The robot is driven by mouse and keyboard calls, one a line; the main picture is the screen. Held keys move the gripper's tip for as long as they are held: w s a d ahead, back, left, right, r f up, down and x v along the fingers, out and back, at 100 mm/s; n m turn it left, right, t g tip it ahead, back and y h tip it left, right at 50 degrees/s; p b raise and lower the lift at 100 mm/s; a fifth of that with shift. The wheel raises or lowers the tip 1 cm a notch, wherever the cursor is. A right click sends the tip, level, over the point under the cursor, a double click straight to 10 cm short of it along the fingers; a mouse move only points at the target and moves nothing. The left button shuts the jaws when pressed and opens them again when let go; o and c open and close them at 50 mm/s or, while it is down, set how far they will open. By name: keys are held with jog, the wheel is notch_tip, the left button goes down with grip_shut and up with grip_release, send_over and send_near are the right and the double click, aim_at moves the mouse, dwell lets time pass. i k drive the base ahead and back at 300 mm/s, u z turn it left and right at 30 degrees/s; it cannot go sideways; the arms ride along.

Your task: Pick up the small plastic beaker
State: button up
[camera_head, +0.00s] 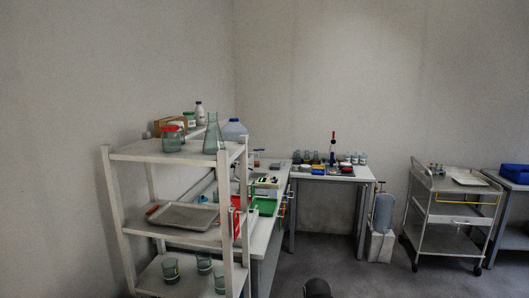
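Several greenish see-through beakers stand on the bottom shelf of the rack at the left: one at the left (170,270), one at the back (204,263) and one at the right (219,279). They are small and dim, and I cannot tell which is plastic or which is the small plastic beaker. A post of the rack partly covers the right one. My gripper's fingers do not show. A dark rounded shape (317,288) at the bottom edge may be part of me.
The white rack (175,151) bears a flask (213,135), a red-lidded jar (171,139) and a grey tray (184,216). Crowded benches (336,177) stand behind. A metal trolley (450,212) stands at the right. Bare floor (345,270) lies between rack and trolley.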

aim_at(273, 194)
jog(key=z, duration=0.55)
jog(key=i, duration=1.15)
jog(key=z, duration=0.4)
jog(key=i, duration=1.3)
jog(key=u, duration=1)
jog(key=i, duration=0.7)
jog(key=u, duration=0.5)
